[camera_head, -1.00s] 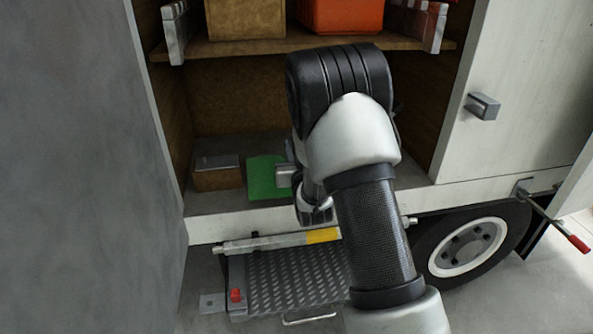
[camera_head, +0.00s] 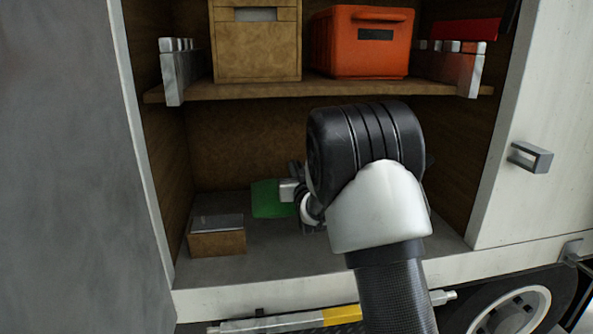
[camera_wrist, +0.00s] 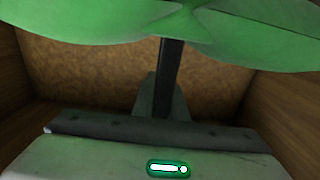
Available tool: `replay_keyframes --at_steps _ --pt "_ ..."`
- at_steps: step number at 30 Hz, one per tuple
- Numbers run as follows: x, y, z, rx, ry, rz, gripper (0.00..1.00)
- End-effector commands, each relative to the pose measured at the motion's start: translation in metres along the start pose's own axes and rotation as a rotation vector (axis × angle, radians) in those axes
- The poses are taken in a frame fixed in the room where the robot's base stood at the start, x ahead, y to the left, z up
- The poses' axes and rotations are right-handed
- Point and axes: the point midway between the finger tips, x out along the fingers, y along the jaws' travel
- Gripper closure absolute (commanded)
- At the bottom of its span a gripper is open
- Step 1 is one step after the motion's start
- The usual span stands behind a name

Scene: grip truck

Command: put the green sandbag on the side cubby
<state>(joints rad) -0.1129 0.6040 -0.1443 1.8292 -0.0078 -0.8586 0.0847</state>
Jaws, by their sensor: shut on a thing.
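The green sandbag (camera_head: 268,199) is inside the lower compartment of the side cubby (camera_head: 262,262), towards the back wall and the left. My gripper (camera_head: 289,191) reaches in from the right and is shut on the sandbag's right edge. In the wrist view the sandbag (camera_wrist: 90,20) spreads across the top, pinched near the centre, with brown compartment walls beyond. My wrist and arm hide the right part of the compartment. I cannot tell whether the sandbag touches the floor.
A small brown box (camera_head: 216,243) with a grey top stands at the compartment's front left. A shelf (camera_head: 315,90) above carries a tan box (camera_head: 257,50) and an orange crate (camera_head: 362,45). Bare floor lies in front of the sandbag.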

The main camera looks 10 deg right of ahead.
Motion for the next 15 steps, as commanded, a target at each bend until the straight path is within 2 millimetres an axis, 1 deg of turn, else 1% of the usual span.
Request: replay_keyframes --at_steps 1,9,15 --pt "0.001 0.000 -0.004 0.001 0.018 0.000 1.00" --pt "0.001 0.000 0.021 0.001 0.018 0.000 1.00" --pt "0.001 0.000 0.035 0.001 0.019 0.000 1.00"
